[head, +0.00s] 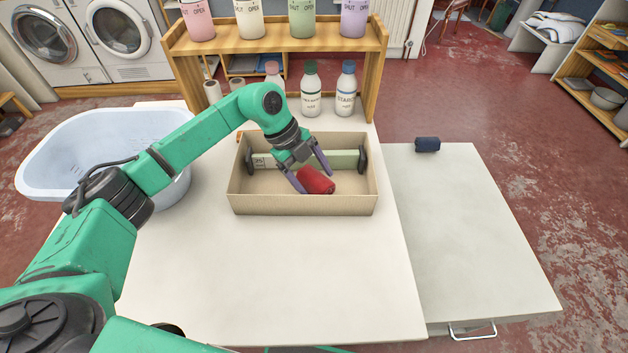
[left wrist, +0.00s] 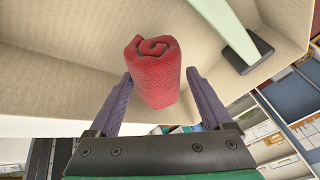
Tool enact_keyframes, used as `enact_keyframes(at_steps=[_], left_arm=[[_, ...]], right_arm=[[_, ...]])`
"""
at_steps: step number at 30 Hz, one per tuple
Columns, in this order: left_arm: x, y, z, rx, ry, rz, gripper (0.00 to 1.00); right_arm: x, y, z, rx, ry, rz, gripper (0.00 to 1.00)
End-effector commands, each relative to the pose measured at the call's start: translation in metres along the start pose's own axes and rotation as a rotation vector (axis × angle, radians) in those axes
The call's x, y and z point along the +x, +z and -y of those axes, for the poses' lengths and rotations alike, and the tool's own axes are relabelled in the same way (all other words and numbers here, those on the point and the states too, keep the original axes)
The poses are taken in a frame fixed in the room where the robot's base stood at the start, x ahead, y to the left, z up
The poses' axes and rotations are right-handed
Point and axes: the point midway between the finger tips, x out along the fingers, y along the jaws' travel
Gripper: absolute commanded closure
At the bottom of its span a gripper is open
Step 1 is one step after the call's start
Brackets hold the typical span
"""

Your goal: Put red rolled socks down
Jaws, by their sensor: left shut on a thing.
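The red rolled socks (head: 316,180) are in the jaws of my left gripper (head: 310,172), inside the tan box (head: 303,205) on the white table. In the left wrist view the red roll (left wrist: 157,80) sits between the two purple fingers of my left gripper (left wrist: 162,95), its spiral end facing up the picture. Whether the roll touches the box floor I cannot tell. My right gripper is out of view.
A pale green bar (head: 340,160) with dark ends spans the box. A blue tub (head: 75,150) stands at left. A wooden shelf (head: 383,60) with bottles stands behind. A dark blue roll (head: 428,144) lies on the right-hand table (head: 480,240), otherwise clear.

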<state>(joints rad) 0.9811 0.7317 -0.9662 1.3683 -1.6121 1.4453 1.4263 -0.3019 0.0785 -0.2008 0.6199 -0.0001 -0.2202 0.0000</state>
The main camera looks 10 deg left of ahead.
Motion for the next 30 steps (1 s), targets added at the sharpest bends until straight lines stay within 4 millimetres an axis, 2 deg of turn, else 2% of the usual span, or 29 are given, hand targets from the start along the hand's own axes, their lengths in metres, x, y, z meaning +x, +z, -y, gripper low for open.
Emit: enact_keyframes(at_steps=[3, 12, 13, 14, 23, 26, 30], left_arm=[[0.013, 0.006, -0.004, 0.000, -0.001, 0.000, 0.70], [0.016, 0.007, -0.004, 0.000, -0.001, 0.000, 0.70], [0.016, 0.007, -0.004, 0.000, -0.001, 0.001, 0.05], [0.016, 0.006, -0.004, 0.000, -0.001, 0.001, 0.00], [0.010, 0.005, -0.003, 0.000, -0.001, 0.001, 0.00], [-0.007, 0.006, -0.003, 0.000, -0.003, 0.003, 0.00], [-0.045, 0.006, -0.003, -0.001, -0.003, 0.005, 0.00]], right_arm=[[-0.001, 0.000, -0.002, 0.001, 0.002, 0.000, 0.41], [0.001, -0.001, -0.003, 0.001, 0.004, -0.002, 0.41], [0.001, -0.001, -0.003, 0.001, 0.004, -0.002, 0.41], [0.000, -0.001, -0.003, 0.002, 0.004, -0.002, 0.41], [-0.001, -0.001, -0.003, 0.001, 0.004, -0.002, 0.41], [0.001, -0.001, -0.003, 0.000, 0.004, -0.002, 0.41], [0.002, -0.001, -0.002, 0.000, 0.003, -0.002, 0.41]])
